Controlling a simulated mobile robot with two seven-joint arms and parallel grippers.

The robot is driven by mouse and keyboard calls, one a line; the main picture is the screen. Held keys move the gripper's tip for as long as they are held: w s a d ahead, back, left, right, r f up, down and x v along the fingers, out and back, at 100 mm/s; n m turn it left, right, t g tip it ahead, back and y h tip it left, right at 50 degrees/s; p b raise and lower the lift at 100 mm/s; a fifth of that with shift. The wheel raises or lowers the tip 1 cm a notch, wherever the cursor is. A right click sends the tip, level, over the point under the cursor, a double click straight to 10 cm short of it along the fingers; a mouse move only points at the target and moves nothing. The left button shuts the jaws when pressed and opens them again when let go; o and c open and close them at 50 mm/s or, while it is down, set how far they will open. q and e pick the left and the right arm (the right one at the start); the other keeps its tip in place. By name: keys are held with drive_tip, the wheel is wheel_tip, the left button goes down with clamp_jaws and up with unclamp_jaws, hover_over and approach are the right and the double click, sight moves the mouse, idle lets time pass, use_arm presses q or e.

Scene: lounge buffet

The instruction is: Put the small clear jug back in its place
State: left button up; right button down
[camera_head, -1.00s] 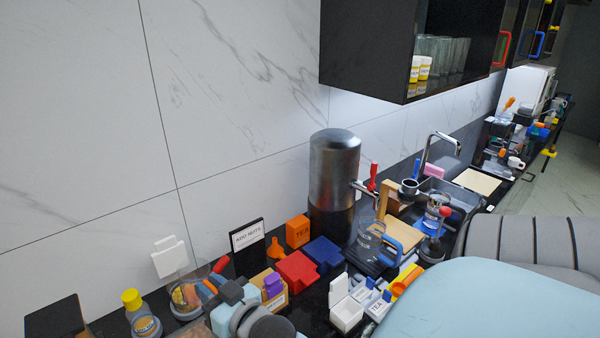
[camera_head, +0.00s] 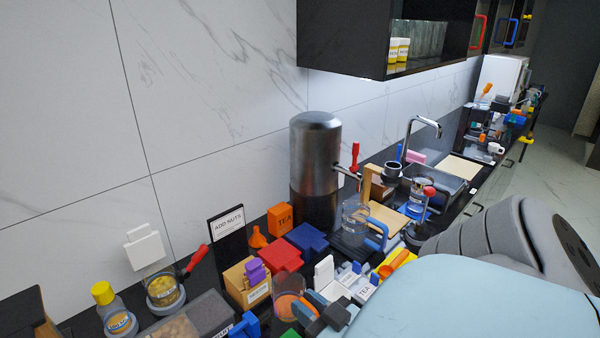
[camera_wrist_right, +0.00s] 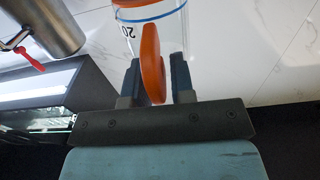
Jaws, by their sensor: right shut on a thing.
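The small clear jug (camera_head: 287,291) is in my right gripper (camera_head: 313,304), low in the middle of the head view, in front of the wooden box. In the right wrist view, the jug (camera_wrist_right: 172,28) shows clear walls, a blue band and part of a printed number. Its orange handle (camera_wrist_right: 152,62) stands between the two dark fingers of my right gripper (camera_wrist_right: 155,85), which is shut on it. The jug's underside and what is directly below it are hidden in the head view. My left gripper is not in view.
A jar (camera_head: 163,293) and a bin of nuts (camera_head: 205,312) stand left of the jug. A wooden box (camera_head: 258,294), red block (camera_head: 281,257) and white tea box (camera_head: 366,289) crowd around it. Behind are a metal dispenser (camera_head: 315,155) and a clear blue-handled jug (camera_head: 356,218). Little counter is free.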

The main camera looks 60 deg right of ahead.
wheel_tip(320, 180, down, 18)
drive_tip(key=b, duration=0.4)
drive_tip(key=shift+r+b, duration=0.25)
drive_tip(key=shift+b, duration=0.1)
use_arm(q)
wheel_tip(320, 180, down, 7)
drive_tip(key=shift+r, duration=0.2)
use_arm(e)
drive_tip(key=shift+f, duration=0.1)
drive_tip(key=c, duration=1)
unclamp_jaws()
drive_tip(key=shift+f, duration=0.15)
drive_tip(key=shift+o, duration=0.2)
